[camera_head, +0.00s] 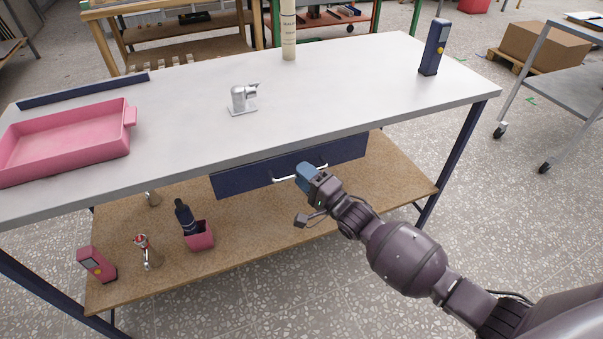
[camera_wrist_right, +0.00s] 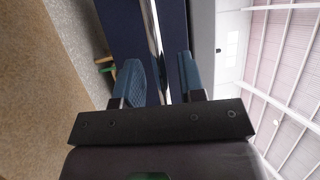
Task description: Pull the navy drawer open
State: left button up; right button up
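The navy drawer (camera_head: 240,178) sits under the front edge of the grey-topped table and looks closed. Its pale bar handle (camera_head: 287,179) runs along the front. My right gripper (camera_head: 306,171) is at the right part of this handle. In the right wrist view, the two blue fingers of the right gripper (camera_wrist_right: 160,76) are apart, with the shiny handle (camera_wrist_right: 155,35) running between them and the navy drawer front (camera_wrist_right: 174,30) behind it. A gap shows on each side of the handle. My left gripper is not in view.
The tabletop (camera_head: 330,95) holds a pink tray (camera_head: 62,150), a metal tap (camera_head: 242,98), a cream cylinder (camera_head: 288,32) and a navy device (camera_head: 434,47). Floor before the drawer is clear.

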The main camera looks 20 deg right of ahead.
jog(key=shift+w+a+r, duration=0.1)
jog(key=shift+w+a, duration=0.1)
jog(key=shift+w, duration=0.2)
grip_shut()
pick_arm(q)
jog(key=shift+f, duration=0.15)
pick_arm(e)
jog(key=shift+s, duration=0.1)
